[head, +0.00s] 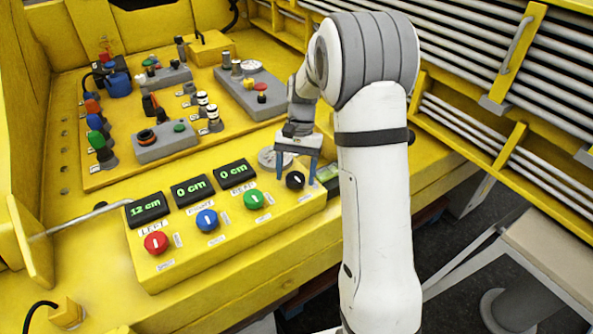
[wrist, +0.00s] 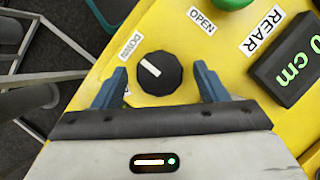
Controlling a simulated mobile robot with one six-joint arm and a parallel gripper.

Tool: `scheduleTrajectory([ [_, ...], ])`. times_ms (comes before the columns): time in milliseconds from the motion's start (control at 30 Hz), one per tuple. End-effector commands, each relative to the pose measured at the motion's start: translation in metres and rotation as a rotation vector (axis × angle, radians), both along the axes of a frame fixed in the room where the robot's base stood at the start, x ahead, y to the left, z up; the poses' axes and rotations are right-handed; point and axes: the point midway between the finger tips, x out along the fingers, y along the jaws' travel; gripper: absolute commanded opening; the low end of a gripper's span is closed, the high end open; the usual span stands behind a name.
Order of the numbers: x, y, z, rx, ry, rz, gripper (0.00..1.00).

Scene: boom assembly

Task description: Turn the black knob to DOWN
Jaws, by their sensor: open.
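The black knob (head: 295,180) sits at the right end of the yellow control box in the head view. In the wrist view the black knob (wrist: 159,73) has a white pointer line that slants toward the upper left. A DOWN label (wrist: 131,46) lies just beyond the knob's upper left; another label near the left finger is mostly hidden. My gripper (head: 297,172) is over the knob. In the wrist view my gripper (wrist: 161,80) is open, with one blue finger on each side of the knob and visible gaps to it.
Beside the black knob are a green knob (head: 254,199), a blue knob (head: 207,220) and a red knob (head: 156,242). Displays stand behind them; the left one (head: 147,209) reads 12 cm, the others 0 cm. A panel with several switches (head: 165,142) lies behind.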

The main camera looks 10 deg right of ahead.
Motion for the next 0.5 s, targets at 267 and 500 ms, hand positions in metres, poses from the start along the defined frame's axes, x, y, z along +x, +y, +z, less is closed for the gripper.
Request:
scheduleTrajectory([
  [267, 0.003, -0.002, 0.007, 0.000, 0.000, 0.000, 0.66],
  [500, 0.017, -0.009, 0.043, -0.001, -0.003, 0.000, 0.66],
])
